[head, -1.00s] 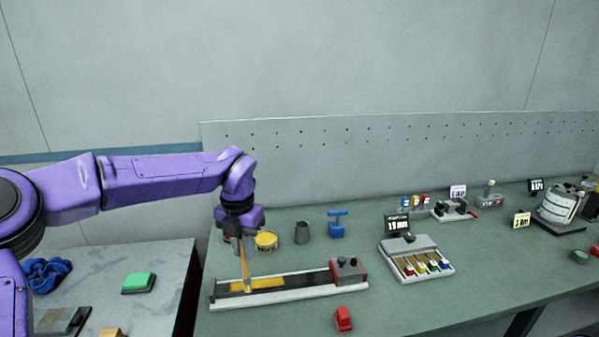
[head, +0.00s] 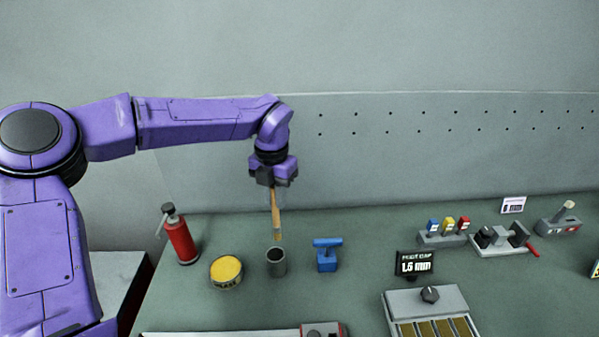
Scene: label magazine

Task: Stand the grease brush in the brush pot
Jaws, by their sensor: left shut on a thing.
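The grease brush (head: 276,215) hangs nearly upright below my left gripper (head: 273,186), which is shut on its upper part. It is a slim stick, tan-orange along its length. The brush pot (head: 276,266) is a small dark grey cup standing on the green bench. The brush's lower end shows just above the pot's rim in the picture. How far apart the two are in depth I cannot tell. The pot's inside is dark and its floor is hidden. My right gripper is out of view.
A yellow-topped tin (head: 226,272) stands close left of the pot, with a red extinguisher-like bottle (head: 181,240) farther left. A blue tool (head: 327,255) stands close right. A display (head: 414,263) and a grey device (head: 425,302) are farther right. The perforated back panel (head: 400,145) rises behind.

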